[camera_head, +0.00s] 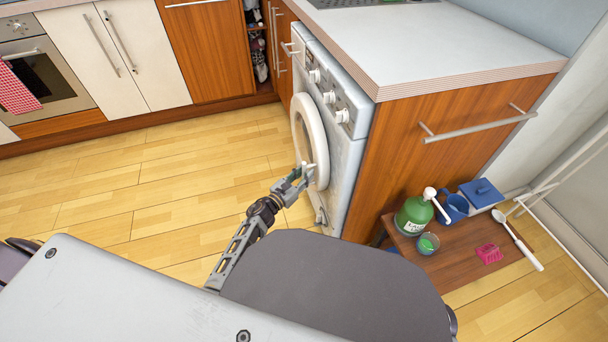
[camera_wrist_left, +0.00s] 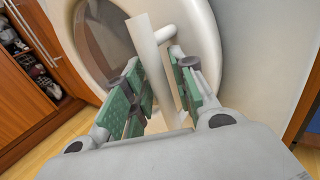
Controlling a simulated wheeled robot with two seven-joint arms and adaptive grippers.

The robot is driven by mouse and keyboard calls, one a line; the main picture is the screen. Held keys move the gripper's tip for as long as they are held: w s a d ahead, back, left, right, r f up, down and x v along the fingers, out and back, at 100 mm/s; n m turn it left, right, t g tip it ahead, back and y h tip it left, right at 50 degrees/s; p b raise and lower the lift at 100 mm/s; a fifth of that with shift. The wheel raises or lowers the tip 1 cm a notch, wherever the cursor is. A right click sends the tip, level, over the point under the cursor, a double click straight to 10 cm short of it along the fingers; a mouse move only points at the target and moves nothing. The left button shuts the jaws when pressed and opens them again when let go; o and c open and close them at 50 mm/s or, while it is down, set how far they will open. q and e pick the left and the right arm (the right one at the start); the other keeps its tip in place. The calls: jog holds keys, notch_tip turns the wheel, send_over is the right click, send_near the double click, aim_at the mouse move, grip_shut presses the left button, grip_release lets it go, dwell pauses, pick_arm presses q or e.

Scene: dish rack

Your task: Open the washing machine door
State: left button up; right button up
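The white washing machine (camera_head: 345,160) stands under the counter, its front facing left in the head view. Its round white door (camera_head: 308,128) looks closed against the front. In the wrist view the door ring (camera_wrist_left: 212,38) surrounds dark glass, and a pale bar handle (camera_wrist_left: 150,52) stands out from it. My left gripper (camera_head: 303,176) is at the lower part of the door. In the wrist view its green-padded fingers (camera_wrist_left: 163,95) are apart, on either side of the handle, with visible gaps. My right gripper is in neither view.
A low wooden stool (camera_head: 455,263) to the right holds a green bottle (camera_head: 414,214), a blue mug (camera_head: 454,208) and other small items. The counter (camera_head: 440,45) covers the machine. The wooden floor (camera_head: 150,190) left of the door is clear.

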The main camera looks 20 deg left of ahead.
pick_arm(q)
grip_shut()
jog(key=shift+s+a, duration=0.1)
jog(key=shift+a, duration=0.05)
